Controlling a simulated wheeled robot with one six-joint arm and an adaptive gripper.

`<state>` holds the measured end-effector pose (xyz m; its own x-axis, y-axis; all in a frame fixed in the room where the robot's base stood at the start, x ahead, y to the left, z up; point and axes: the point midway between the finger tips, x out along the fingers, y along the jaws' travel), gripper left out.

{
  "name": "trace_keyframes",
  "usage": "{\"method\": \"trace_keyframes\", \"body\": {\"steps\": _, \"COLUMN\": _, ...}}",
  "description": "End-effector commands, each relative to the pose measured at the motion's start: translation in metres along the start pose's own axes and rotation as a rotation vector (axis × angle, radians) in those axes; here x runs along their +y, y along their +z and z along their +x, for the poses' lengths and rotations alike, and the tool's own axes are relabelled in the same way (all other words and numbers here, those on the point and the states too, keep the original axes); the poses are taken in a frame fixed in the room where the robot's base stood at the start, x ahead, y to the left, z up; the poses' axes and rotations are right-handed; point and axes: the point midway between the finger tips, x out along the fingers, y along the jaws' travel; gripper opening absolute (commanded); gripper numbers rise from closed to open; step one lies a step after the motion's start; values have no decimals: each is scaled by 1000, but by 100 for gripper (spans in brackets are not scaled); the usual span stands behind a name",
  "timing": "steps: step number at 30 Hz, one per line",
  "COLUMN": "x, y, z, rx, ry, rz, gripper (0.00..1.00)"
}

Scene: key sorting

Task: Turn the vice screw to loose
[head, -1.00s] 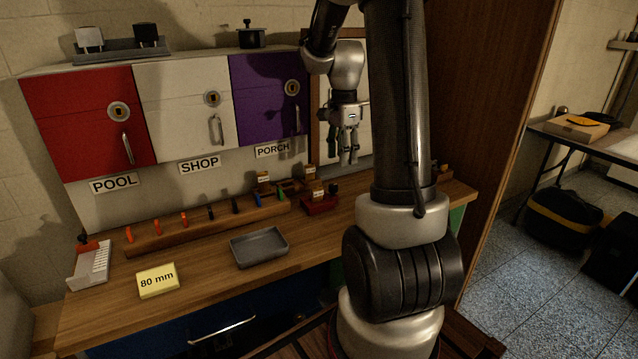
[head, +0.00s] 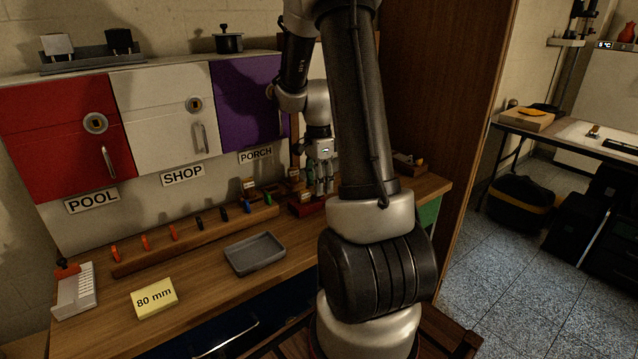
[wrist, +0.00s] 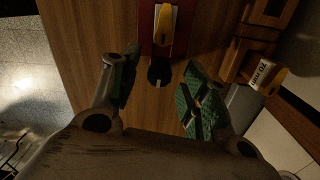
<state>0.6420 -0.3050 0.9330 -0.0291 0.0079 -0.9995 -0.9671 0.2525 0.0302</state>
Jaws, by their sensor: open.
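The vice is a red block (head: 304,210) near the back right of the wooden bench, partly hidden by my gripper. In the wrist view, the red vice (wrist: 148,30) is at the top centre, with a yellow piece on it. A dark round knob, which looks like the vice screw (wrist: 158,74), sticks out at its near end. My gripper (head: 324,190) is low over the bench at the vice. In the wrist view, the open gripper (wrist: 160,72) has a green-padded finger on each side of the knob, with gaps to both. Contact is not visible.
Wooden blocks with a paper label (wrist: 265,75) stand close to the right finger in the wrist view. A grey tray (head: 255,253), a key rail (head: 180,249) and a yellow 80 mm block (head: 154,298) are left on the bench. Bare bench lies between them.

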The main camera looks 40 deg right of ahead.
Motion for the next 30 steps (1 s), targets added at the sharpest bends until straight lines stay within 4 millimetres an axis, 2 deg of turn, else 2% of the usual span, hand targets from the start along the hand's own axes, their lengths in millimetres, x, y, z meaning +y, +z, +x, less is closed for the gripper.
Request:
{"method": "trace_keyframes", "body": {"steps": 9, "x": 0, "y": 0, "z": 4, "rx": 0, "ry": 0, "rz": 0, "gripper": 44}}
{"method": "trace_keyframes", "body": {"steps": 15, "x": 0, "y": 0, "z": 3, "rx": 0, "ry": 0, "rz": 0, "gripper": 8}}
{"method": "trace_keyframes", "body": {"steps": 17, "x": 0, "y": 0, "z": 3, "rx": 0, "ry": 0, "rz": 0, "gripper": 0}}
{"method": "trace_keyframes", "body": {"steps": 25, "x": 0, "y": 0, "z": 3, "rx": 1, "ry": -1, "rz": -22, "gripper": 0}}
{"method": "trace_keyframes", "body": {"steps": 30, "x": 0, "y": 0, "z": 3, "rx": 3, "ry": -1, "rz": -93, "gripper": 0}}
